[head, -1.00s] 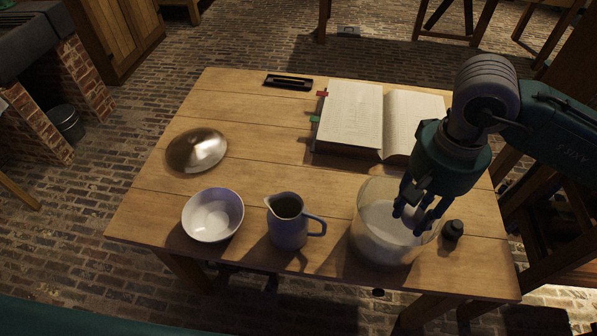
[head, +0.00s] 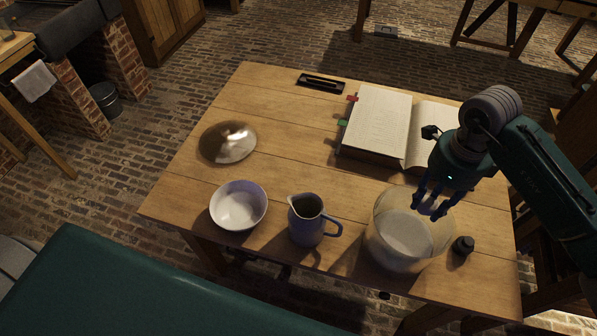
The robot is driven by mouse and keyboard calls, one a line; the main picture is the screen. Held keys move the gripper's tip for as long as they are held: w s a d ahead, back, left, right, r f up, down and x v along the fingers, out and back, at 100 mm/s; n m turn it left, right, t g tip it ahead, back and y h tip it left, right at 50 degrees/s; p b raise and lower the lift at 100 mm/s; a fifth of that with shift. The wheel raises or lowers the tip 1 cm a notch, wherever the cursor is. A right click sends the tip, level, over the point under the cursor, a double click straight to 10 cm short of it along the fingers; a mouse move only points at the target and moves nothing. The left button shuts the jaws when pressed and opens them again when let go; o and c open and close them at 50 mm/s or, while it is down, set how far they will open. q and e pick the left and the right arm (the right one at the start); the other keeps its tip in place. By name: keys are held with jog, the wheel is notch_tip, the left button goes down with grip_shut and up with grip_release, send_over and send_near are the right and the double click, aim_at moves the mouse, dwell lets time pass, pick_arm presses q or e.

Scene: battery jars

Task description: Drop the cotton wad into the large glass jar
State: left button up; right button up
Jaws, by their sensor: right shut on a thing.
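The large glass jar (head: 384,246) stands upright at the front right of the table, with a white mass inside it. My right gripper (head: 430,208) points down over the back right part of the jar's mouth. Its fingers are shut on a small pale thing, seemingly the cotton wad (head: 432,204), mostly hidden by the fingers. Whether the fingertips are above or just below the rim I cannot tell. My left gripper is not in view.
A small dark stopper (head: 463,245) stands just right of the jar. A blue-grey jug (head: 305,226) and a white bowl (head: 238,207) stand to the left. A metal lid (head: 227,144) and an open book (head: 378,122) lie behind. The table's middle (head: 290,160) is clear.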

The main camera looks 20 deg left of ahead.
jog(key=shift+f+b, duration=0.75)
jog(key=shift+f, duration=1.25)
jog(key=o, duration=1.1)
jog(key=shift+w+r, duration=0.1)
jog(key=shift+r, duration=0.4)
notch_tip(320, 180, up, 11)
